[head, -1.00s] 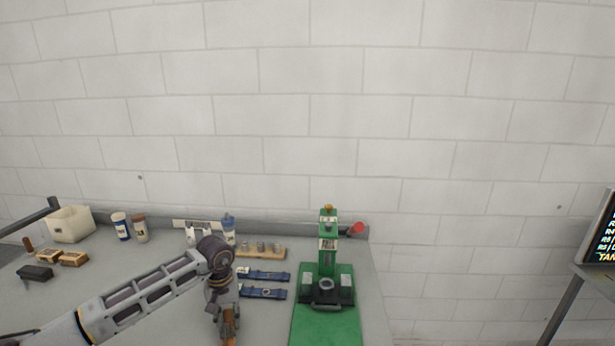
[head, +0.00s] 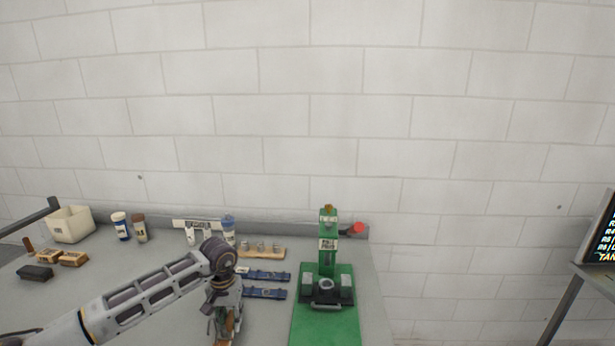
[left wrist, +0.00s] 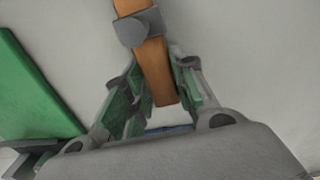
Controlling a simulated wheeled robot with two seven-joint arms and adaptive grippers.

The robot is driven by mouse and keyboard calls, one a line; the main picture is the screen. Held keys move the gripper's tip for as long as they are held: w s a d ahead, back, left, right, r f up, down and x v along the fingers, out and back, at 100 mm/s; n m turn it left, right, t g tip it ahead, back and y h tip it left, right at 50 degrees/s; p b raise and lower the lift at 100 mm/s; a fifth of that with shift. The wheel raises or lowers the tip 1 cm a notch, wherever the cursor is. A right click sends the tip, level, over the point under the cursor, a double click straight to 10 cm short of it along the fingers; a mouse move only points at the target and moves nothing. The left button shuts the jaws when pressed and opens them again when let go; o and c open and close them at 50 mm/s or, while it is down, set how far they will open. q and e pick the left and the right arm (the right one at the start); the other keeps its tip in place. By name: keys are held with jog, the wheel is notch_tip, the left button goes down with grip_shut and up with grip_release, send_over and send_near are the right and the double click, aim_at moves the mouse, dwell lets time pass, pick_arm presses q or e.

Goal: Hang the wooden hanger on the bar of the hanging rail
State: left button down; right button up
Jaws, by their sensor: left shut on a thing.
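My left gripper (head: 225,328) is low over the grey table, left of the green press. It is shut on an orange-brown wooden bar (left wrist: 155,70). In the left wrist view the bar runs from the top edge down between the two fingers (left wrist: 160,92), with a grey rounded block across it. In the head view only slivers of wood show by the fingers, so I cannot make out a full hanger shape. The hanging rail is not in view. My right gripper is not in view.
A green press (head: 328,255) on a green base stands at the table's right side. Blue strips (head: 264,293) and a wooden block with metal pieces (head: 261,252) lie behind the gripper. Bottles (head: 121,227) and a cream bin (head: 69,224) stand back left. A screen (head: 601,235) is far right.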

aim_at(219, 341)
pick_arm(q)
jog(key=shift+s+r, duration=0.4)
jog(key=shift+s, duration=1)
jog(key=shift+s+r, duration=0.35)
jog(key=shift+s, duration=1.05)
jog(key=shift+s+r, duration=0.4)
jog(key=shift+s, duration=1)
